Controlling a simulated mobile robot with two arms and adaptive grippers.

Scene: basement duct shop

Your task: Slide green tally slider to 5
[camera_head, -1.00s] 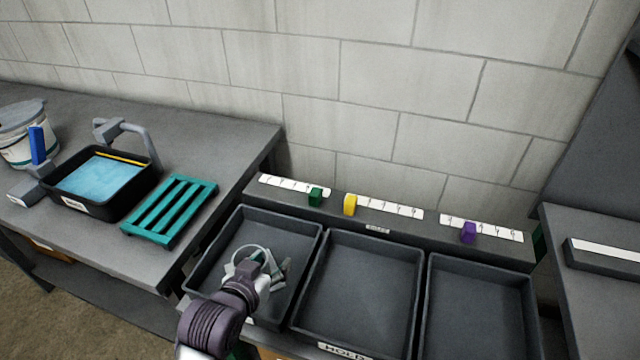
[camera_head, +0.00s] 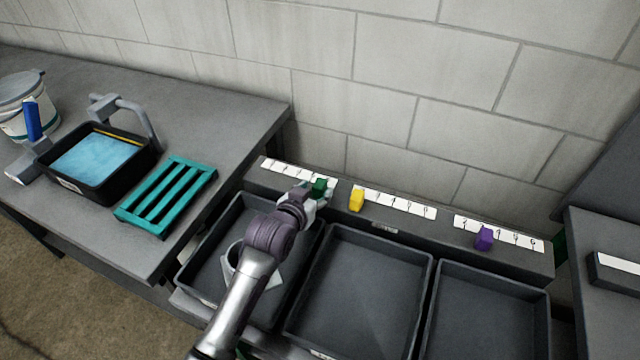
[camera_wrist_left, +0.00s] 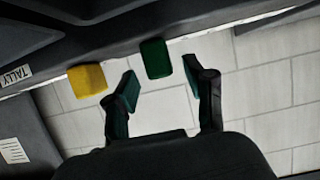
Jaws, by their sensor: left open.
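The green tally slider (camera_head: 320,186) is a small green block near the right end of the left white numbered strip (camera_head: 283,171). My left gripper (camera_head: 312,194) is at the slider in the head view, partly covering it and the strip's end. In the left wrist view the open gripper (camera_wrist_left: 160,88) has one finger on each side of the green slider (camera_wrist_left: 156,58), whose block sits just beyond and between the fingertips. I cannot tell whether a finger touches it. The number under the slider is not readable. My right gripper is not in view.
A yellow slider (camera_head: 356,198) is close to the right, also in the left wrist view (camera_wrist_left: 87,80). A purple slider (camera_head: 484,237) is farther right. Three dark trays (camera_head: 358,290) lie in front of the rail; the left one holds a pale ring-shaped item (camera_head: 234,262).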

